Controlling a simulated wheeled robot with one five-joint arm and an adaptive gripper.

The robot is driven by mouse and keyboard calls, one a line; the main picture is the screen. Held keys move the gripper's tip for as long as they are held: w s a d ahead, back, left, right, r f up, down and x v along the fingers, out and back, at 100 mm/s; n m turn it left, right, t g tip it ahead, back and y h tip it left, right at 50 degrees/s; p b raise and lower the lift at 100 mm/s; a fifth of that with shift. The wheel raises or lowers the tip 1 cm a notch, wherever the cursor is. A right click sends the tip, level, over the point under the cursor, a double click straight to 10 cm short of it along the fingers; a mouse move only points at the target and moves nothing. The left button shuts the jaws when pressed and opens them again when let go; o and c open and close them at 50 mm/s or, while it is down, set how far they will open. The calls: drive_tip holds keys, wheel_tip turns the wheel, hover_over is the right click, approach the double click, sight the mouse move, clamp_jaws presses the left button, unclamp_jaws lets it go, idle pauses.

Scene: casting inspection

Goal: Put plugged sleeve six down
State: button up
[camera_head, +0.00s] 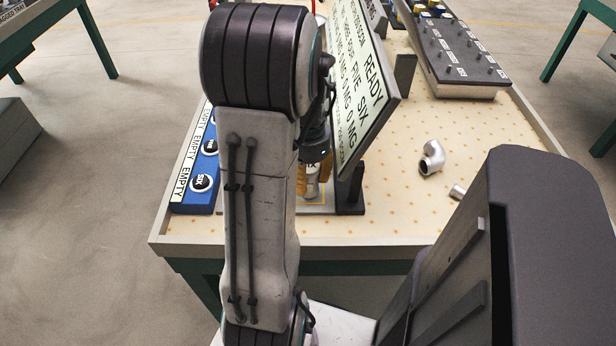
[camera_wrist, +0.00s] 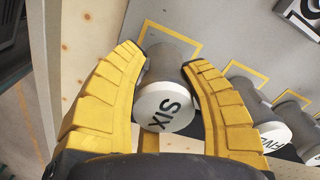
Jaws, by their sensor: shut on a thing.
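Plugged sleeve six (camera_wrist: 165,107) is a grey cylinder with a white end cap marked SIX, facing the wrist camera. My gripper (camera_wrist: 164,58) has its two yellow fingers closed around the sleeve, one on each side. The sleeve's far end overlaps a yellow square outline (camera_wrist: 200,44) on a grey board; whether it touches the board I cannot tell. In the head view my gripper (camera_head: 313,172) is low over the board behind my arm, which hides much of it. A capped sleeve marked FIVE (camera_wrist: 273,136) stands to the right, by another outline.
A tilted sign (camera_head: 362,85) stands close to the right of my gripper. A blue rack (camera_head: 190,208) with EMPTY labels and a SIX disc is on the left. A metal elbow (camera_head: 431,158) and a small pipe piece (camera_head: 457,191) lie right.

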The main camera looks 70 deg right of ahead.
drive_tip(key=shift+f, duration=0.1)
drive_tip(key=o, duration=1)
wheel_tip(320, 180, up, 12)
drive_tip(key=shift+r+p, duration=0.15)
drive_tip(key=shift+p, duration=0.8)
